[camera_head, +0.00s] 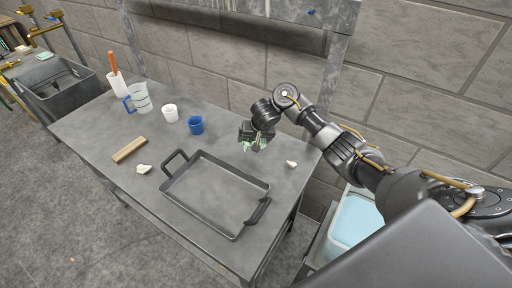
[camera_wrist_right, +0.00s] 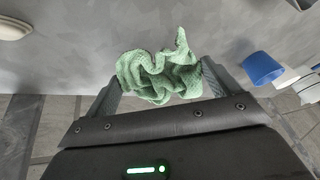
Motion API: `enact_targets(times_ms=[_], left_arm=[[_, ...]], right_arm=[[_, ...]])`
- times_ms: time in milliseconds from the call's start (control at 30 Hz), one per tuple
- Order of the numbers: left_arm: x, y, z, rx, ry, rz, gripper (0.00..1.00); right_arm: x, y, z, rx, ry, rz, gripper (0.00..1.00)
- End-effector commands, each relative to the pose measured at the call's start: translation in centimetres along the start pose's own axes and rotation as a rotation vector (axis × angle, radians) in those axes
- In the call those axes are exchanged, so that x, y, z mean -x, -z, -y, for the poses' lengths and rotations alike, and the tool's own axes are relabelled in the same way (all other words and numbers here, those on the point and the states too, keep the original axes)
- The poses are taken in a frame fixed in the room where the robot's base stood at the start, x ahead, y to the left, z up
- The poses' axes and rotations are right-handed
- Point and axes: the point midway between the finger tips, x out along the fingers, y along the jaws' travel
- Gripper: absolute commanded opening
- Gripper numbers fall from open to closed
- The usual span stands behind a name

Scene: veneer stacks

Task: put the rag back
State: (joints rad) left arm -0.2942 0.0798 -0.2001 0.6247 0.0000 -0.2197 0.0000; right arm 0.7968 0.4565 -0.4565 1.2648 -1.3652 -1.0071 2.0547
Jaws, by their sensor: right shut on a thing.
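A green crumpled rag (camera_wrist_right: 160,72) is held between the two fingers of my right gripper (camera_wrist_right: 158,85) in the right wrist view. In the head view the right gripper (camera_head: 256,142) is over the back right part of the grey table, and bits of the green rag (camera_head: 247,146) show under it. The gripper is shut on the rag. Whether the rag touches the table is hard to tell. My left gripper is not in view.
A black rectangular tray (camera_head: 163,200) with handles lies at the table (camera_head: 85,131) front. Blue cup (camera_head: 196,125), white cup (camera_head: 170,113), measuring jug (camera_head: 141,98), wooden block (camera_head: 129,149) and pale lumps (camera_head: 144,169) (camera_head: 291,163) stand around. A light-blue bin (camera_head: 352,222) is right of the table.

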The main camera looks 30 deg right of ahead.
Motion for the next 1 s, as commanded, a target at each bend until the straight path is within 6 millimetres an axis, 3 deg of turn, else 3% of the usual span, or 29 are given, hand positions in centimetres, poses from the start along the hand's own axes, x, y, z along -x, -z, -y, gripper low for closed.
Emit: enact_targets(times_ms=[133, 200, 400, 833, 867, 933, 1000], left_arm=[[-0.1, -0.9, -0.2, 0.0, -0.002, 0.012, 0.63], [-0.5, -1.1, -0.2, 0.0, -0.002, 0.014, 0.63], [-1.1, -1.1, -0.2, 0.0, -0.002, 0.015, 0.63], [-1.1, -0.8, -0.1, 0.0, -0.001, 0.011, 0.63], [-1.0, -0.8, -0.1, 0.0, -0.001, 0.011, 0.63], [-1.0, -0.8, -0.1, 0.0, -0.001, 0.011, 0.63], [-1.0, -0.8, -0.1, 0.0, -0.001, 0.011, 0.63]], right_arm=[[-0.4, -0.2, -0.5, -0.001, -0.001, 0.001, 0.71], [-1.1, -0.5, -1.3, 0.0, -0.003, 0.001, 0.71], [-3.4, -1.4, -1.4, 0.001, 0.001, 0.0, 0.71], [-3.8, -1.6, -1.4, 0.001, 0.001, 0.001, 0.71], [-3.8, -1.6, -1.4, 0.002, 0.001, 0.0, 0.92], [-3.8, -1.6, -1.4, 0.001, 0.001, 0.0, 1.0], [-3.8, -1.6, -1.4, 0.001, 0.001, 0.0, 1.0]])
